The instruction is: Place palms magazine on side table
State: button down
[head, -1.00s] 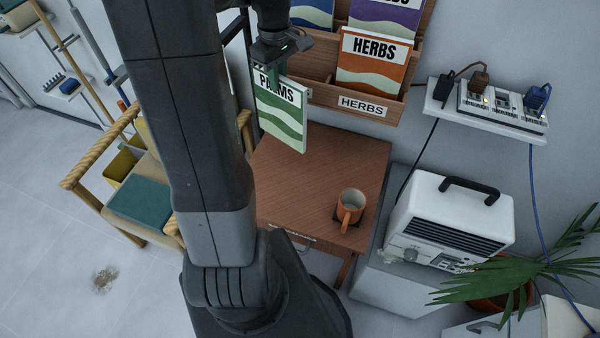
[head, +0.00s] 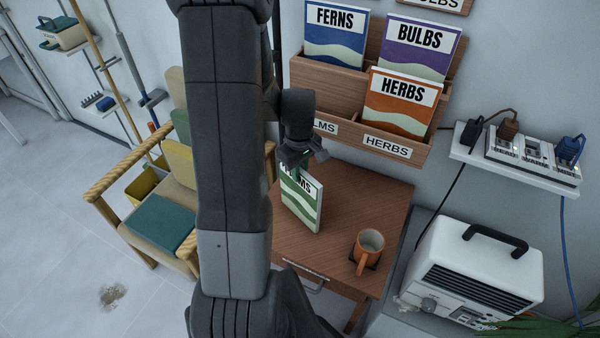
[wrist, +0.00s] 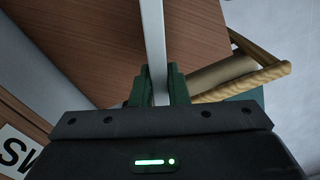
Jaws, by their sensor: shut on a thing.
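The palms magazine (head: 300,206) is white with green waves and hangs upright from my gripper (head: 298,170). My gripper is shut on its top edge, and the jaws cover part of the title. In the wrist view, the magazine's thin white edge (wrist: 154,45) runs between the green fingers of my gripper (wrist: 160,85). The brown wooden side table (head: 330,235) lies under the magazine. The magazine is over the table's left part, low to the top; I cannot tell whether its lower edge touches.
An orange mug (head: 367,250) stands at the table's right side. A wall rack (head: 345,130) with ferns, bulbs and herbs magazines is behind the table. A wooden chair (head: 150,205) is at the left, a white heater (head: 470,265) at the right. The table's middle is clear.

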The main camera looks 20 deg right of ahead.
jog(key=shift+f, duration=0.5)
jog(key=c, duration=1.4)
grip_release()
notch_tip(320, 180, up, 12)
